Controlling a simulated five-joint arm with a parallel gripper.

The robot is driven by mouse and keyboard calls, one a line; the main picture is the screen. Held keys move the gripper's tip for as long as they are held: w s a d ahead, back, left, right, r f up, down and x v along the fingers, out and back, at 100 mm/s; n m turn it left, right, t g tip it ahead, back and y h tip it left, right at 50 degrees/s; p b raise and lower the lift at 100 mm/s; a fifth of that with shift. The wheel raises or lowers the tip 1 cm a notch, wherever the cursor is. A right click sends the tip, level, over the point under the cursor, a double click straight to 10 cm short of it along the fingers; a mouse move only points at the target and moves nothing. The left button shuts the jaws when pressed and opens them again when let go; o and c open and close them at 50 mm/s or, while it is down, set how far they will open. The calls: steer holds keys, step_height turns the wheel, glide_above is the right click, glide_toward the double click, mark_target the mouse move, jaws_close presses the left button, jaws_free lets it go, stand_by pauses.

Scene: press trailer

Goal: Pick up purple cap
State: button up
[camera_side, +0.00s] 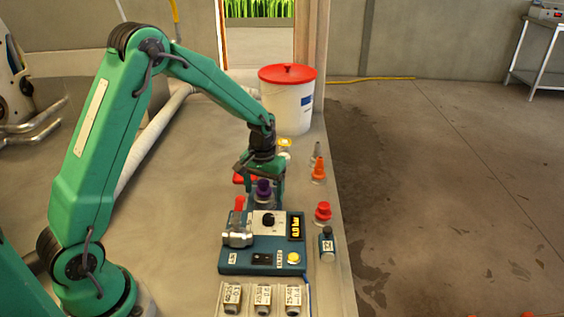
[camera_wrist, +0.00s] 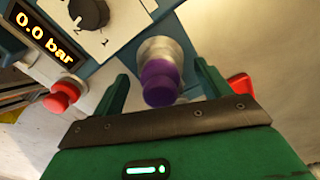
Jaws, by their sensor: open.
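The purple cap (camera_wrist: 160,83) sits on a pale cylindrical fitting (camera_wrist: 163,52) beside the blue panel in the wrist view. My gripper (camera_wrist: 162,76) is open. One green finger is on each side of the cap, with visible gaps, and nothing is held. In the side view the purple cap (camera_side: 263,187) shows just behind the panel, below my gripper (camera_side: 263,178). The finger tips are partly hidden there.
The blue control panel (camera_side: 234,258) with a knob, display and yellow button stands in front. A red cap (camera_side: 323,211), an orange cone-shaped piece (camera_side: 318,170) and a small dark bottle (camera_side: 327,246) are to the right. A white bucket (camera_side: 290,105) with a red lid stands behind.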

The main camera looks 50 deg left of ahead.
mark_target(264, 182)
steer(key=shift+c, duration=0.3)
steer(key=c, duration=1.1)
steer(key=shift+r, duration=0.15)
steer(key=shift+c, duration=0.2)
steer(key=shift+r, duration=0.45)
step_height(264, 182, up, 3)
steer(key=shift+r, duration=0.15)
steer(key=s+d+r, duration=0.4)
steer(key=d+r, duration=0.2)
steer(key=d, duration=0.4)
steer(key=shift+s+d+r, duration=0.3)
steer(key=shift+s+d, duration=0.05)
steer(key=shift+s, duration=0.05)
